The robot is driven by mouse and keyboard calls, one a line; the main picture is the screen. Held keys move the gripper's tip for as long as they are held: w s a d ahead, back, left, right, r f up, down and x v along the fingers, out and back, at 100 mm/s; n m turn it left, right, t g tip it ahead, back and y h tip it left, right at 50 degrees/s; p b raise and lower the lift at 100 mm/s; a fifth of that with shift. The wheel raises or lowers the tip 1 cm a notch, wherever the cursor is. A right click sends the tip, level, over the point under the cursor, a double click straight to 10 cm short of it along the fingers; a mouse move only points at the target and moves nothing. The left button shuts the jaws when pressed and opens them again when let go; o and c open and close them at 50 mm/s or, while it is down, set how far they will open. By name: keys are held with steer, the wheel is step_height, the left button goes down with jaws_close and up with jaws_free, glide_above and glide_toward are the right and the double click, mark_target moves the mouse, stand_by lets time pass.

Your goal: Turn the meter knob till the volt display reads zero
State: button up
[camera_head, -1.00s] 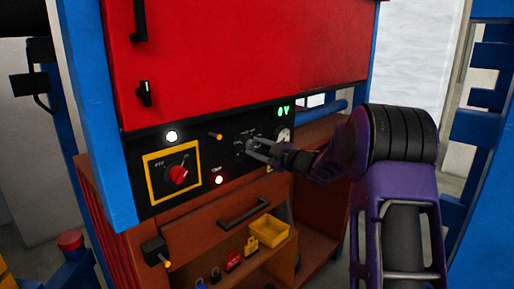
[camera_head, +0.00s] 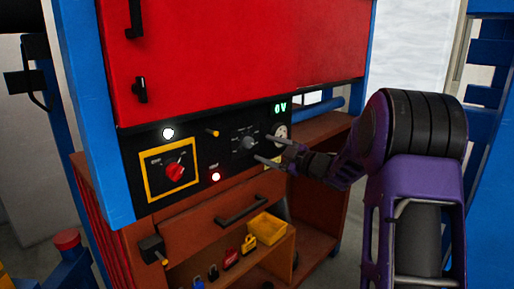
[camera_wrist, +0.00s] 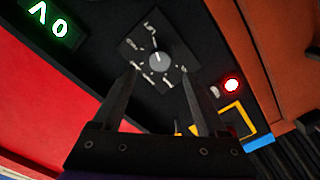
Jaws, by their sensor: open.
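The meter knob (camera_head: 248,143) is a grey round knob on a dark dial plate on the black panel. In the wrist view the knob (camera_wrist: 160,62) sits beyond and between my fingertips, with a pale pointer mark and white labels around it. The green volt display (camera_head: 280,108) reads 0 V; it also shows, turned over, in the wrist view (camera_wrist: 48,24). My gripper (camera_head: 262,150) is open and empty, drawn back to the right of the knob and apart from it.
A red rotary switch (camera_head: 175,172) on a yellow-framed plate is left of the dial. A white lamp (camera_head: 168,133) and a red-lit lamp (camera_head: 216,177) are nearby. A drawer handle (camera_head: 241,210) juts out below, above a yellow bin (camera_head: 267,228).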

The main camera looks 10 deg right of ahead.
steer(key=v, duration=1.1)
steer(key=shift+s+d+b, duration=0.2)
steer(key=shift+s+b, duration=0.05)
steer(key=shift+b, duration=0.05)
